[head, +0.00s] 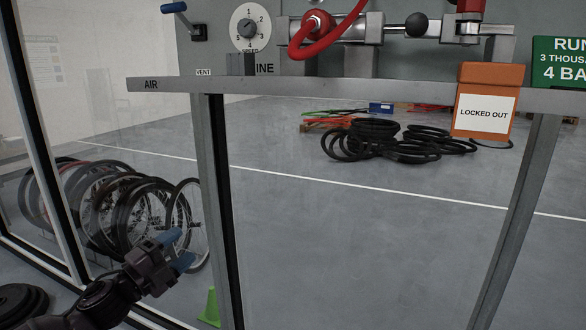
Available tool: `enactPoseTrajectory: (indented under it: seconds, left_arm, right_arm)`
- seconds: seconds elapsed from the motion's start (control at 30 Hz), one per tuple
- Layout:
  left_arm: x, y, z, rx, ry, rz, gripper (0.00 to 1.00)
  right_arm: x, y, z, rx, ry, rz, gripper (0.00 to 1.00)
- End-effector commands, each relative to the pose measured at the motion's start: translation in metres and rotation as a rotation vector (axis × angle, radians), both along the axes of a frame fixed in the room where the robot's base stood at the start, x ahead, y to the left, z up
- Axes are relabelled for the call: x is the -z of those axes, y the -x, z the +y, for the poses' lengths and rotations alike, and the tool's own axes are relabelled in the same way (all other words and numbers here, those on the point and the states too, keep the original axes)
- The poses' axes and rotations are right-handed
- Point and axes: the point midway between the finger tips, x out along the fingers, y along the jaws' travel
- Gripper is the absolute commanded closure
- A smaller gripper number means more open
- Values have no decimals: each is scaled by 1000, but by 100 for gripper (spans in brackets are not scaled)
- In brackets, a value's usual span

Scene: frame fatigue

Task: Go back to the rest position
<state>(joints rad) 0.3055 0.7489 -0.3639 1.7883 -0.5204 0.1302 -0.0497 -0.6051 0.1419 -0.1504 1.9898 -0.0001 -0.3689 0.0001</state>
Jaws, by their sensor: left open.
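My left gripper (178,250) shows at the lower left of the head view, at the end of my dark arm. Its two blue fingertips are apart and nothing is between them. Behind it stand several bicycle wheels (150,215) in a row; I cannot tell how far the gripper is from them. My right gripper is not in view.
A grey test frame (380,92) stands ahead, with a speed dial (248,28), a red hose (335,45) and an orange "LOCKED OUT" box (490,75). A green cone (209,308) is near its left leg. Black tyres (390,142) lie on the floor beyond.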

Motion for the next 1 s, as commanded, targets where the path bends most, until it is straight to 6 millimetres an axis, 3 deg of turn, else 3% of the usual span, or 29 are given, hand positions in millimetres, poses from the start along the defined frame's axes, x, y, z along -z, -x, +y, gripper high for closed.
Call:
enactPoseTrajectory:
  seconds: [0.03,0.1,0.37,0.6,0.8,1.0]
  left_arm:
    - [24,11,1,-27,65,61,39]
    - [51,25,4,-67,150,141,39]
    - [149,89,17,-249,459,441,39]
    - [229,168,28,-451,731,711,39]
    - [282,242,34,-629,935,909,39]
    - [307,290,36,-742,1060,1020,39]
  right_arm:
    - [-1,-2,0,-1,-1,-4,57]
    - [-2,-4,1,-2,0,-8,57]
    - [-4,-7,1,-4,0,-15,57]
    - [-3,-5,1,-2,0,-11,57]
    - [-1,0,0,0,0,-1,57]
    - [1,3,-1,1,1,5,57]
